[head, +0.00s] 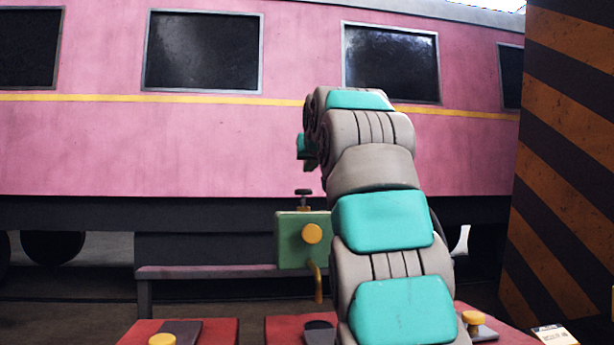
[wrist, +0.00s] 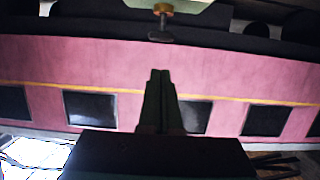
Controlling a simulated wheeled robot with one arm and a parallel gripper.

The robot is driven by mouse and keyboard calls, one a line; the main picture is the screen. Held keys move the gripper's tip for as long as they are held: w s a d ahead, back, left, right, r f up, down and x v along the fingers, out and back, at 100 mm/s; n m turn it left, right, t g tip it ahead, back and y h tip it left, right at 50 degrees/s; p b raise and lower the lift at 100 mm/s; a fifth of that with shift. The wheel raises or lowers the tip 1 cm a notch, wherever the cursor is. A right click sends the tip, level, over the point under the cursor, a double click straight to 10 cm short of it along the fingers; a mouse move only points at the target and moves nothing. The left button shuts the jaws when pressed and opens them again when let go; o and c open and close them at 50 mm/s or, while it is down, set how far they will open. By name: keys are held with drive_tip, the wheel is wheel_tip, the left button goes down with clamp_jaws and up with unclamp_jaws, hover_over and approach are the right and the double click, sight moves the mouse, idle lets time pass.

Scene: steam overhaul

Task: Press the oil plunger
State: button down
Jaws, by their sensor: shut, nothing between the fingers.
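The oil plunger (head: 303,192) is a small dark cap on a stem with a yellow collar. It stands on top of a green box (head: 290,250) that has a round yellow knob on its front and a bent yellow spout below. In the wrist view, which is upside down, the plunger (wrist: 160,35) shows at the top centre with its yellow collar. My gripper (wrist: 160,75) is shut and empty, its fingertips pointing toward the plunger with a gap between them. In the head view my arm rises in front and the gripper's fingers cannot be made out.
A pink railway carriage (head: 230,145) with dark windows fills the background. A striped orange and black pillar (head: 565,170) stands at the right. Red blocks with yellow knobs (head: 162,340) lie at the front, beside my arm.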

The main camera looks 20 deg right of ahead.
drive_tip(key=v, duration=0.3)
drive_tip(key=shift+w+a, duration=0.1)
idle(1.5)
